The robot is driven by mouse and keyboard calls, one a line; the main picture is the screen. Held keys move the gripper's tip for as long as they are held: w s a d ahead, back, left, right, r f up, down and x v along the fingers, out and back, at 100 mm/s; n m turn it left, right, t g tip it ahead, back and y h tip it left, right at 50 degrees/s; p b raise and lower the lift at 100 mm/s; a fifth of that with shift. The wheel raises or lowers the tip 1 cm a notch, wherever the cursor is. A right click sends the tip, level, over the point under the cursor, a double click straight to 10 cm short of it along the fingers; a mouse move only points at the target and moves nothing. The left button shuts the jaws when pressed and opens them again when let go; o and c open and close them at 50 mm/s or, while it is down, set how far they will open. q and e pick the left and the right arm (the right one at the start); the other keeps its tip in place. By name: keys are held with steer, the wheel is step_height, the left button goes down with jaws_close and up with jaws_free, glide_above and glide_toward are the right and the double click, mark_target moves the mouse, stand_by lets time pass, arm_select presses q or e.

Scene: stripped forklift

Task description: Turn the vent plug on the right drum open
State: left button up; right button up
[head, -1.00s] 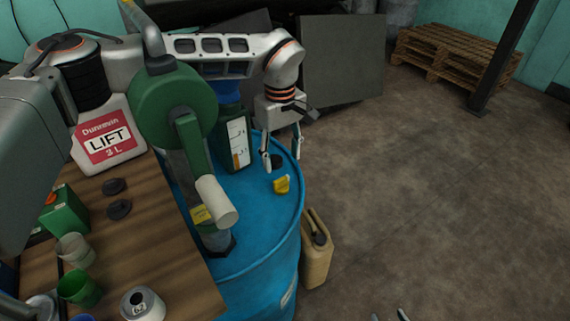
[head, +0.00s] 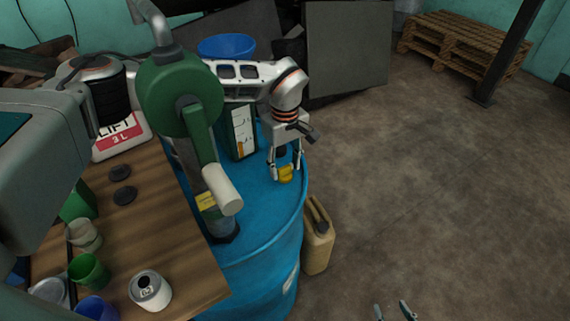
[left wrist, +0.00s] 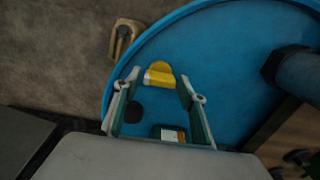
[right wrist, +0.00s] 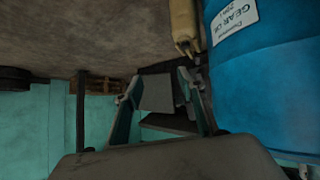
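The yellow vent plug (head: 286,174) sits near the right edge of the blue drum's (head: 262,220) top. My left gripper (head: 284,172) points down over it, with one finger on each side. In the left wrist view, the fingers (left wrist: 160,74) are apart and the plug (left wrist: 158,76) shows between their tips, with a gap to each. I cannot tell how far down the tips reach beside it. My right gripper (head: 392,308) is at the bottom of the head view, open and empty. Its fingers also show apart in the right wrist view (right wrist: 158,75).
A green hand pump (head: 182,95) stands on the drum, left of the plug. A dark green container (head: 241,132) and a dark cap stand behind. A tan jerrycan (head: 318,240) is on the floor beside the drum. A wooden bench (head: 165,235) with cups is at left.

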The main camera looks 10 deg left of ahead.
arm_select(q)
steer(key=c, duration=0.6)
